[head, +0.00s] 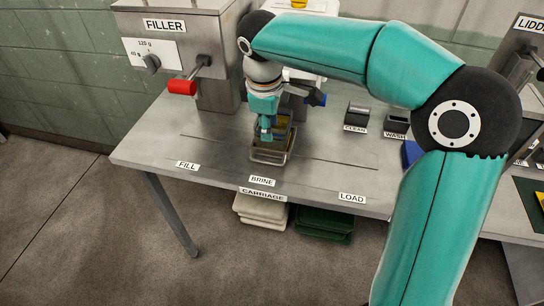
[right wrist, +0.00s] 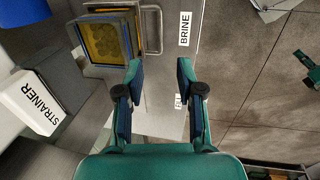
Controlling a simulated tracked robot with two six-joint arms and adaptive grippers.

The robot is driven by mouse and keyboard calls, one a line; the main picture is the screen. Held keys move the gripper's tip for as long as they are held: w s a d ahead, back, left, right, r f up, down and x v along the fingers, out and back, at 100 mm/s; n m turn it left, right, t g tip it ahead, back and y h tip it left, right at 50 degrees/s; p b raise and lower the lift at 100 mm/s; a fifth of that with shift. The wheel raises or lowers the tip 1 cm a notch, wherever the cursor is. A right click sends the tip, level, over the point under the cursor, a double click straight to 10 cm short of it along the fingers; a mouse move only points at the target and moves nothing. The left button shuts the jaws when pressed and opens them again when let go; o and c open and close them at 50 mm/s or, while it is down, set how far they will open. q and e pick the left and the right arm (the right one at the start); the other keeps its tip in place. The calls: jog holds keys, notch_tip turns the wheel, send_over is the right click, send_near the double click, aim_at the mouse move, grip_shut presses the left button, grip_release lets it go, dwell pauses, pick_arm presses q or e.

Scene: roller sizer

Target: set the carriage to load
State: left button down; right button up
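The carriage (head: 268,157) is a small metal tray with a wire handle at its front. It stands on the table behind the BRINE label (head: 262,181), with the LOAD label (head: 352,198) to its right and the FILL label (head: 187,166) to its left. My right gripper (head: 265,133) is over the carriage and hides part of it. In the right wrist view the gripper (right wrist: 160,65) is open with nothing between its fingers. There the carriage's yellow inside (right wrist: 104,42) and wire handle (right wrist: 152,30) lie ahead of the left finger. My left gripper is out of view.
The filler (head: 185,45) with its red-ended lever (head: 182,87) stands at back left. The CLEAN (head: 357,115) and WASH (head: 397,122) holders stand at right. Below the table are white (head: 260,210) and green (head: 324,223) containers. The table's front is clear.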

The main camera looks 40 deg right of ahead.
aim_at(273, 163)
jog(key=f, duration=0.5)
jog(key=w+d+f, duration=0.1)
jog(key=f, duration=0.4)
jog(key=d+f, duration=0.1)
jog(key=f, duration=0.4)
jog(key=shift+w+d+p, duration=0.25)
jog(key=shift+w+p, duration=0.05)
jog(key=shift+p, duration=0.05)
grip_shut()
